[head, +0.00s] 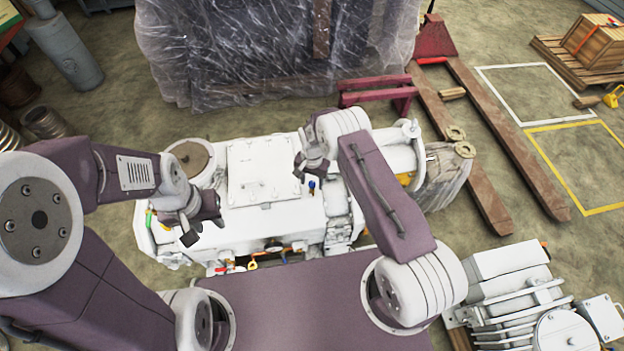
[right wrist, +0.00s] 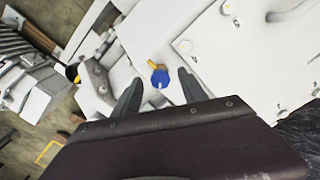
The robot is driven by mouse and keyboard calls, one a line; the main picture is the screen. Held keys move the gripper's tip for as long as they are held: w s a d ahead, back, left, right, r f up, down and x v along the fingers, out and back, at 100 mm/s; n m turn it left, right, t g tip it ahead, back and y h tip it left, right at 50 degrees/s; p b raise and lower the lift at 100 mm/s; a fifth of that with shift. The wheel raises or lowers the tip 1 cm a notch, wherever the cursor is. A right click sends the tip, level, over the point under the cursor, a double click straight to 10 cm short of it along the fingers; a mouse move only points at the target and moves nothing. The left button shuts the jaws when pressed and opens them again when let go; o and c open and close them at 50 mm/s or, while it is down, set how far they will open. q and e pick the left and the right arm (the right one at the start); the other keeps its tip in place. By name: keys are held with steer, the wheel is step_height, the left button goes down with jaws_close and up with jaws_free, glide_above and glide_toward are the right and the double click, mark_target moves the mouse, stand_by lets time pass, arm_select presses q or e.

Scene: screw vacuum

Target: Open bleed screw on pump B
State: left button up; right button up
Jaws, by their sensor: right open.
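A white pump unit (head: 265,185) stands in front of me. A small blue bleed screw (head: 311,186) sits on its top face, right of centre. In the right wrist view the blue screw (right wrist: 160,79) has a slotted head and a brass fitting (right wrist: 153,63) beside it. My right gripper (head: 309,168) is over the pump near the screw. Its open fingers (right wrist: 160,88) appear on both sides of the screw, with no visible contact. My left gripper (head: 203,228) is over the pump's left part, fingers apart and empty. I see no label telling which pump this is.
A plastic-wrapped load (head: 270,50) stands behind the pump. A red pallet jack (head: 435,40) with long forks is at the back right. Another white machine (head: 520,290) is at the lower right. A wooden crate (head: 595,42) is farther off. The marked floor area at right is mostly clear.

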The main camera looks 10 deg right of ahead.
steer(key=shift+s, duration=0.1)
steer(key=shift+c, duration=0.9)
jaws_close()
